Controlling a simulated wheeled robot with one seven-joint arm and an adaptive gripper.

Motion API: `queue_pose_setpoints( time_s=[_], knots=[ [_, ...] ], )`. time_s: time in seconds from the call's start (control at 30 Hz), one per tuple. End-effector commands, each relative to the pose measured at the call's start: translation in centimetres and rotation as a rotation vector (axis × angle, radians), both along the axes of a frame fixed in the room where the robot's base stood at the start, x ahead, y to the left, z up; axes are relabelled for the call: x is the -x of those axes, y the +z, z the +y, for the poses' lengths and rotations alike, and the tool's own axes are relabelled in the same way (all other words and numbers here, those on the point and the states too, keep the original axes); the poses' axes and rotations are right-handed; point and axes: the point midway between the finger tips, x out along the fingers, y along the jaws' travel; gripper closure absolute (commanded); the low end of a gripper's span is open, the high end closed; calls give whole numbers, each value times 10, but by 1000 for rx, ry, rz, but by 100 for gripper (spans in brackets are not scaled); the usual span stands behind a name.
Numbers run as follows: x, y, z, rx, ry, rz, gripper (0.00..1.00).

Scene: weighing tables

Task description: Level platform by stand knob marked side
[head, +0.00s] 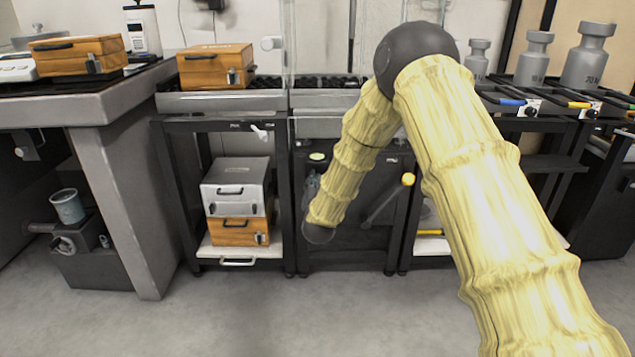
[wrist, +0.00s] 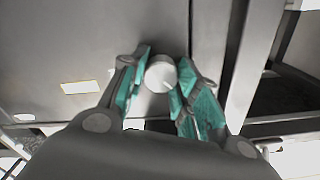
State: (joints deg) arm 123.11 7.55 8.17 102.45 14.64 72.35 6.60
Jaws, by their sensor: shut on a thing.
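In the wrist view, a pale round knob (wrist: 160,73) sits between the two teal-padded fingers of my gripper (wrist: 158,82). The pads touch it from both sides, so my gripper is shut on it. A short mark shows near the knob's lower right edge. In the head view, my gripper (head: 311,185) is at the left front of the dark stand (head: 345,259) under the middle bench. The knob cannot be made out there.
A lever with a yellow ball end (head: 408,180) sticks out right of my gripper. A left rack holds a grey case (head: 235,177) and a wooden case (head: 237,233). Large metal weights (head: 588,58) stand at the right. The floor in front is clear.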

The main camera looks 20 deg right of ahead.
Motion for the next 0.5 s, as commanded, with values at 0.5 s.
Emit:
queue_pose_setpoints(
  time_s=[0.5],
  knots=[
    [1,1,0,226,0,67,93]
  ],
)
